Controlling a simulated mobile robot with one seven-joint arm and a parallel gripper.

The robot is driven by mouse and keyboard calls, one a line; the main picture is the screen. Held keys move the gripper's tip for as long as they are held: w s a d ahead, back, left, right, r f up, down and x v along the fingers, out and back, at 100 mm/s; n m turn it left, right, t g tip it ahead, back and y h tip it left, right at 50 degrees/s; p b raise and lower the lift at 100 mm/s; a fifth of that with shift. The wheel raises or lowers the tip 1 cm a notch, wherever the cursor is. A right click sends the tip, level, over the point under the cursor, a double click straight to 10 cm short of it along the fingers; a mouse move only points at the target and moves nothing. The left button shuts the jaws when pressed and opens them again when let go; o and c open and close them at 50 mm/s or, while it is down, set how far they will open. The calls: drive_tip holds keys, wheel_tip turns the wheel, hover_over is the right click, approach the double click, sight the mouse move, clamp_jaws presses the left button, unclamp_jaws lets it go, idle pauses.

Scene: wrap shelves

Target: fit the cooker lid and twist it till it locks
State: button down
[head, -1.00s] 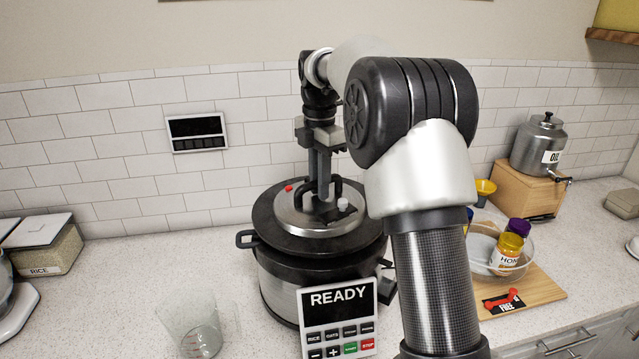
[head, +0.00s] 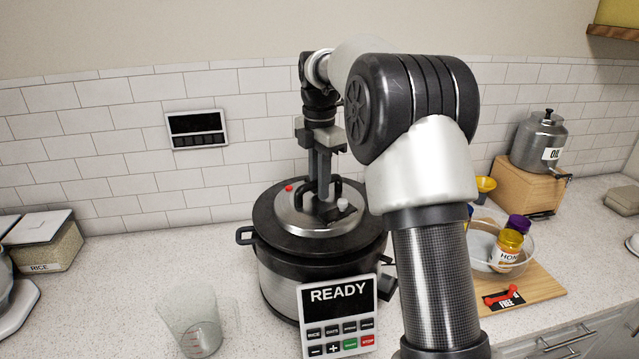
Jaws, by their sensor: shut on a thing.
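The cooker (head: 277,283) is a round black and steel pot on the counter, with a control panel (head: 338,310) whose screen reads READY. Its lid (head: 275,225), black-rimmed with a steel centre, a red button and a small pale knob, sits on top of the pot. Whether it is fully seated cannot be told. My gripper (head: 322,192) points down from above and is shut on the dark lid handle (head: 337,189) at the lid's centre. My arm hides the lid's right edge and part of the pot's right side.
A clear measuring cup (head: 192,322) stands at the front left, and a rice container (head: 48,243) at the far left. On the right are a glass dish (head: 482,262) with jars, a wooden board (head: 540,283) and an oil dispenser (head: 537,143).

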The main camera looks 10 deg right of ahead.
drive_tip(key=shift+f, duration=0.4)
idle(1.6)
drive_tip(key=shift+m+p, duration=0.3)
drive_tip(key=shift+p, duration=0.25)
drive_tip(key=shift+m+p, duration=0.7)
drive_tip(key=shift+m, duration=0.5)
drive_tip(key=m, duration=0.4)
drive_tip(key=shift+w, duration=0.1)
drive_tip(key=c, duration=1.6)
unclamp_jaws()
drive_tip(key=o, duration=0.3)
drive_tip(key=shift+f, duration=0.25)
drive_tip(key=o, duration=0.3)
